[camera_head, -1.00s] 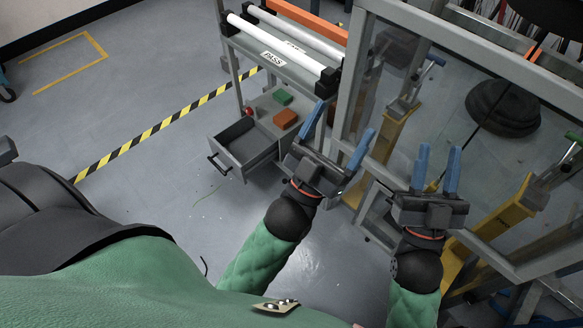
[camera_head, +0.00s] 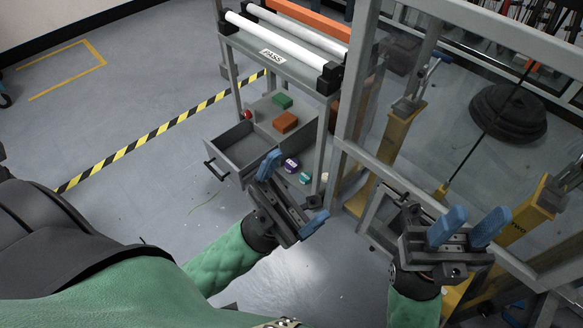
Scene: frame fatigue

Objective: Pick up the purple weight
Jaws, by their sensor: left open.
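The purple weight (camera_head: 291,165) is a small dark purple piece on the grey stand's lower level, to the right of the open drawer. My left gripper (camera_head: 292,195) is open and empty, with its two blue fingers wide apart. In the picture its upper finger is just left of and close to the purple weight, but the two look apart; the height between them is hard to tell. My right gripper (camera_head: 478,220) is open and empty, with its blue fingers apart, in front of the glazed frame at right.
A green weight (camera_head: 305,178) and a whitish piece (camera_head: 325,177) are beside the purple one. The empty drawer (camera_head: 245,150) sticks out at left. Green (camera_head: 282,100) and orange (camera_head: 286,122) blocks lie behind it. The frame post (camera_head: 345,120) stands close on the right.

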